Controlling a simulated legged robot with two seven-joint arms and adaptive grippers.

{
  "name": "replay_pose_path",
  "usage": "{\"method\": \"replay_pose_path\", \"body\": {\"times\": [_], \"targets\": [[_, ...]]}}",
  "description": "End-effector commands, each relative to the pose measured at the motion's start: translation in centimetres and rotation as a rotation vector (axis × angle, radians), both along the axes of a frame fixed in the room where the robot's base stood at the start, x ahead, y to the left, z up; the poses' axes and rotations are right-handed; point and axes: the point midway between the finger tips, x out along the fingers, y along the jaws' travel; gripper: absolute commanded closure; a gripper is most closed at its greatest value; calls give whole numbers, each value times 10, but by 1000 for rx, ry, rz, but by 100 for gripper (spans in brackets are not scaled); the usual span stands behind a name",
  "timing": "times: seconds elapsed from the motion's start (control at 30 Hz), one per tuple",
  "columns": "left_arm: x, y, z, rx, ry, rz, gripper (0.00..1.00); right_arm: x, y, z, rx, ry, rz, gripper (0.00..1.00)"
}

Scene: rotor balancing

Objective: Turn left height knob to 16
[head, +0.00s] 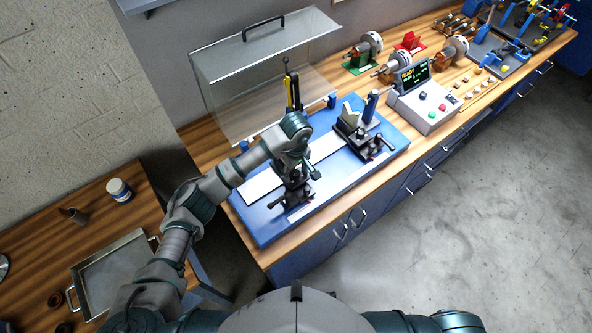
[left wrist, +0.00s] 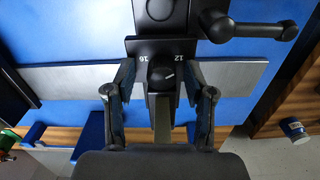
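The left height knob (left wrist: 162,74) is a dark round knob with a white pointer line, in the middle of the left wrist view. A black plate behind it reads 16 on the left and 12 on the right, upside down. My left gripper (left wrist: 161,73) is open, one finger on each side of the knob with gaps visible. In the head view my left gripper (head: 293,172) is over the left black support (head: 291,196), which it partly hides. My right gripper is out of view.
The blue base (head: 262,226) carries the left support and a similar right support (head: 362,137). A black crank handle (left wrist: 262,30) sticks out near my gripper. A clear cover (head: 225,80) stands behind, and a control box (head: 425,108) stands to the right.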

Motion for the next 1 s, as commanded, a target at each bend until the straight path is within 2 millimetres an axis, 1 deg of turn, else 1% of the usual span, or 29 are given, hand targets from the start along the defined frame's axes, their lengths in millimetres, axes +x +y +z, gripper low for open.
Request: {"method": "replay_pose_path", "body": {"times": [0.03,0.07,0.1,0.17,0.2,0.33,0.43,0.63,0.8,1.0], "targets": [[0,0,0,0,0,0,62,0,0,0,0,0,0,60],[0,0,0,0,0,0,69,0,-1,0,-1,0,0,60],[0,0,0,0,0,0,79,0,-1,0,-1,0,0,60],[0,0,0,-1,-1,0,94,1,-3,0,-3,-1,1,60],[0,0,0,-2,-1,0,100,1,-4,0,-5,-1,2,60],[1,0,0,-2,0,1,100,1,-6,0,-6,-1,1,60],[1,0,-1,-1,-2,38,100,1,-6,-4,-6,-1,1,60],[2,1,-2,1,-5,247,100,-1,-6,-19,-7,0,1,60],[2,0,-1,0,-4,391,100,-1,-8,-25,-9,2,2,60],[2,0,0,-1,-1,424,100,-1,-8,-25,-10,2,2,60]]}}
